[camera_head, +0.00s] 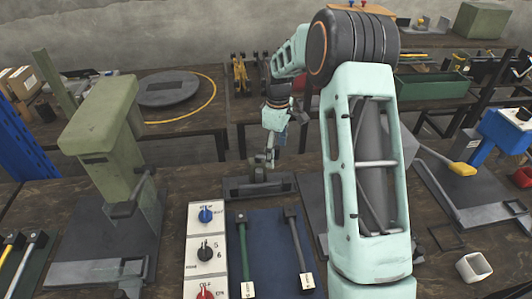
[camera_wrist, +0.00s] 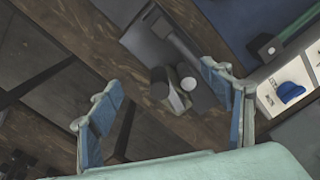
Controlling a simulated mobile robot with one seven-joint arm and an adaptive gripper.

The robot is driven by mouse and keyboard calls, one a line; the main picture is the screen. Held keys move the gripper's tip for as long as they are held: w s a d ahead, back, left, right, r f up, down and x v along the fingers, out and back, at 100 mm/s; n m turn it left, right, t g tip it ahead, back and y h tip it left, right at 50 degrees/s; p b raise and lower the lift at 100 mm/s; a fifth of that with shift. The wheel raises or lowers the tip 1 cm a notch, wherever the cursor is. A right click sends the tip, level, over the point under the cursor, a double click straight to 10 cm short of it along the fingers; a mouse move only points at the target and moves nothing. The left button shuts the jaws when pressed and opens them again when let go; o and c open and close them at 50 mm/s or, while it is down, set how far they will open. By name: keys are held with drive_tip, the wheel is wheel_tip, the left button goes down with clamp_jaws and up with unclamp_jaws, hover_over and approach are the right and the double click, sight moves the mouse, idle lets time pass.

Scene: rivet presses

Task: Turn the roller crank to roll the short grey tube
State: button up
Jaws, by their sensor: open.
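My gripper (camera_head: 272,142) is open above a small dark grey fixture (camera_head: 258,186) at the middle back of the bench. In the wrist view my gripper (camera_wrist: 160,82) has its two blue-padded fingers apart. The fixture's dark base (camera_wrist: 160,38) carries a bar and a cluster of rounded grey parts (camera_wrist: 178,90), which lie between the fingers in the picture. I see no finger closed on them. I cannot tell which part is the roller crank. A short, light grey hollow piece (camera_head: 473,266), perhaps the short grey tube, stands on the bench at right.
A tall green press (camera_head: 105,140) stands at left. A white switch panel (camera_head: 206,250) and a blue mat (camera_head: 270,255) with two handled bars lie in front of the fixture. My arm covers the middle right.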

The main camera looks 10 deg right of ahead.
drive_tip(key=shift+r+p, duration=2.35)
drive_tip(key=shift+r, duration=1.2)
drive_tip(key=shift+f, duration=0.1)
